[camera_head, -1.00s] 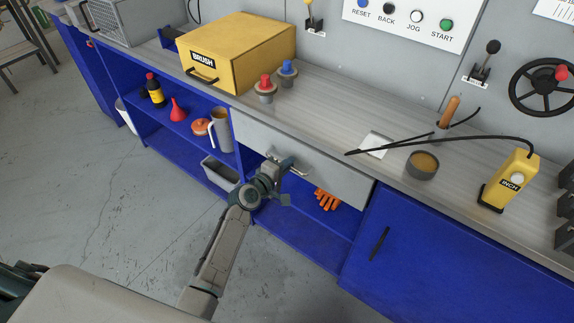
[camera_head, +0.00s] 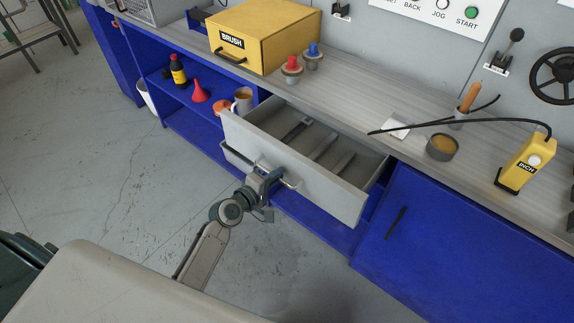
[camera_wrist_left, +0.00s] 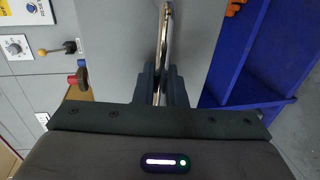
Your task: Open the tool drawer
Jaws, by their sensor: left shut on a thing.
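The grey tool drawer (camera_head: 315,188) stands out from the blue bench in the head view, pulled well open. Its inside shows dividers and a dark tool-like item (camera_head: 297,131). My left gripper (camera_head: 270,178) is at the drawer's front and shut on its metal bar handle (camera_head: 289,182). In the left wrist view the handle (camera_wrist_left: 164,40) runs between the two dark fingers (camera_wrist_left: 161,85), against the grey drawer front (camera_wrist_left: 120,50). My right gripper is not in view.
A yellow BRUSH box (camera_head: 262,40), a red button (camera_head: 291,66), a blue button (camera_head: 313,52), a round tin (camera_head: 442,147) and a yellow INCH pendant (camera_head: 524,163) stand on the worktop (camera_head: 360,95). A closed blue cabinet door (camera_head: 450,240) is right of the drawer. Floor ahead is clear.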

